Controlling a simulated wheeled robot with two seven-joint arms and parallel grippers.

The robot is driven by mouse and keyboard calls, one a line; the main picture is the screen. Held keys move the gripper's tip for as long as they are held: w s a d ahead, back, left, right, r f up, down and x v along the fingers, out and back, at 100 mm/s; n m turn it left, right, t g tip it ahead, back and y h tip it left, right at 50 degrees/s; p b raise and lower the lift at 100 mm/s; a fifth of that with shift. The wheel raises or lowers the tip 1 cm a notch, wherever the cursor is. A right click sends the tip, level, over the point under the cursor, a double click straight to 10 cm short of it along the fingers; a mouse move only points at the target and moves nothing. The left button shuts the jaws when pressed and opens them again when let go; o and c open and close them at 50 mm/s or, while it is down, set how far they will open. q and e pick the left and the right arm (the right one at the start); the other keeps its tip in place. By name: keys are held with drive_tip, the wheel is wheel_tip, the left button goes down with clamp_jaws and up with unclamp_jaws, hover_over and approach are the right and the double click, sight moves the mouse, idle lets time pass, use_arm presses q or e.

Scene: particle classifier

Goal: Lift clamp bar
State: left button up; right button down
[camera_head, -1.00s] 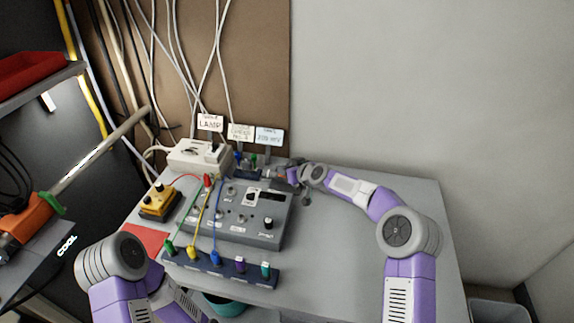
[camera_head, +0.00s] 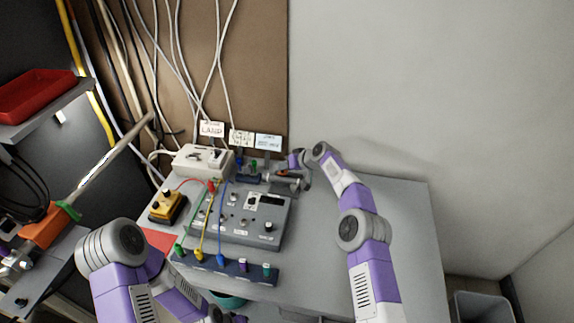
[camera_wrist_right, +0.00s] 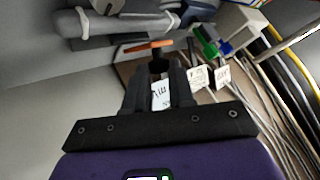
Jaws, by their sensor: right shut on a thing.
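My right gripper (camera_head: 284,181) is at the back of the bench, just right of the labelled boxes and behind the grey control panel. In the right wrist view its two dark fingers (camera_wrist_right: 158,72) are closed around a dark stem. An orange crosspiece (camera_wrist_right: 148,47), which appears to be the clamp bar, sits just beyond the fingertips. In the head view the bar is too small and covered to make out clearly. My left arm is bent at the lower left, and its fingers are out of the picture.
The grey control panel (camera_head: 240,216) and the dark socket strip (camera_head: 228,270) with coloured plugs and wires fill the left of the bench. A white box (camera_head: 203,161) and label cards (camera_head: 241,138) stand behind. The bench's right side (camera_head: 405,220) is clear. Cables hang at the back.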

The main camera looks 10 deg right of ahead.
drive_tip(key=shift+w+r+p, duration=0.15)
drive_tip(key=shift+p, duration=0.15)
idle(0.5)
drive_tip(key=c, duration=0.9)
unclamp_jaws()
drive_tip(key=shift+g, duration=0.3)
drive_tip(key=shift+c, duration=0.2)
drive_tip(key=shift+d, duration=0.1)
drive_tip(key=shift+s+d+r, duration=0.2)
drive_tip(key=shift+d+r, duration=0.1)
drive_tip(key=shift+r, duration=0.1)
drive_tip(key=v, duration=0.6)
drive_tip(key=shift+s, duration=0.25)
